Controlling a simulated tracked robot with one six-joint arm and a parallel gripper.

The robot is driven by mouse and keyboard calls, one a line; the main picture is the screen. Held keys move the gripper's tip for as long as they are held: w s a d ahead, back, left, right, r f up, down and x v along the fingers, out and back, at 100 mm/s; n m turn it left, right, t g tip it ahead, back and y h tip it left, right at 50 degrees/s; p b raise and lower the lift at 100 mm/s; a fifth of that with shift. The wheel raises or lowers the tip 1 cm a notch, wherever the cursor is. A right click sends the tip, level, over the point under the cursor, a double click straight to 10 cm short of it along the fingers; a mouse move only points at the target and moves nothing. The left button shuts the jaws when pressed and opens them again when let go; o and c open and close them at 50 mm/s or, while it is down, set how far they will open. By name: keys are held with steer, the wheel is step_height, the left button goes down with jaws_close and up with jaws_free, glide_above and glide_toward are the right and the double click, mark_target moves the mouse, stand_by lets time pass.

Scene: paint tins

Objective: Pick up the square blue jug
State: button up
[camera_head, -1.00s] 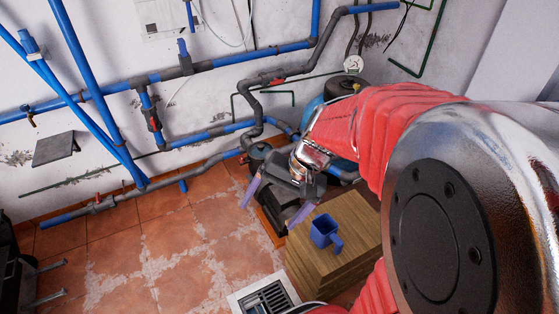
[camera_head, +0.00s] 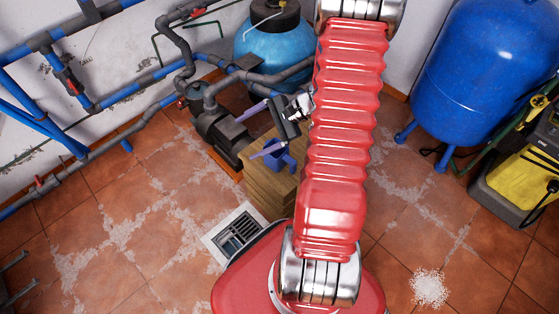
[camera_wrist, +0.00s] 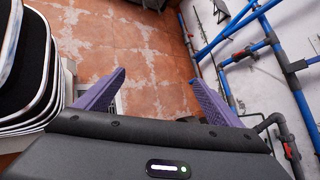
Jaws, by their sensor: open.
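The square blue jug (camera_head: 285,160) stands on the wooden block stack (camera_head: 266,186) in the head view. One finger of my gripper covers part of its upper left side, and its handle side shows at the lower right. My gripper (camera_head: 246,138) is open and empty, its two purple fingers pointing left, just above and left of the jug in the picture. I cannot tell its exact height over the jug. In the wrist view the spread fingers of my gripper (camera_wrist: 157,77) have only tiled floor between them. The jug does not show there.
A black pump (camera_head: 222,135) and grey-blue pipes stand left of the stack, with a light blue tank (camera_head: 268,45) behind. A floor drain (camera_head: 238,232) lies in front. A big blue tank (camera_head: 480,65) stands right. Black, white-rimmed stacked things (camera_wrist: 22,75) fill the wrist view's left side.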

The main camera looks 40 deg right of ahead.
steer(key=s+d+f+m+t+h, duration=0.25)
steer(key=d+f+m+t, duration=0.25)
steer(key=d+f+m, duration=0.55)
steer(key=m+t+h, duration=0.2)
steer(key=m+h, duration=0.3)
glide_toward(291, 162)
steer(key=w+f, duration=0.2)
steer(key=shift+w+d, duration=0.2)
steer(key=shift+w, duration=0.15)
steer(key=shift+x, duration=4.35)
steer(key=shift+a, duration=0.1)
steer(key=shift+x, duration=2.55)
steer(key=shift+c, duration=0.2)
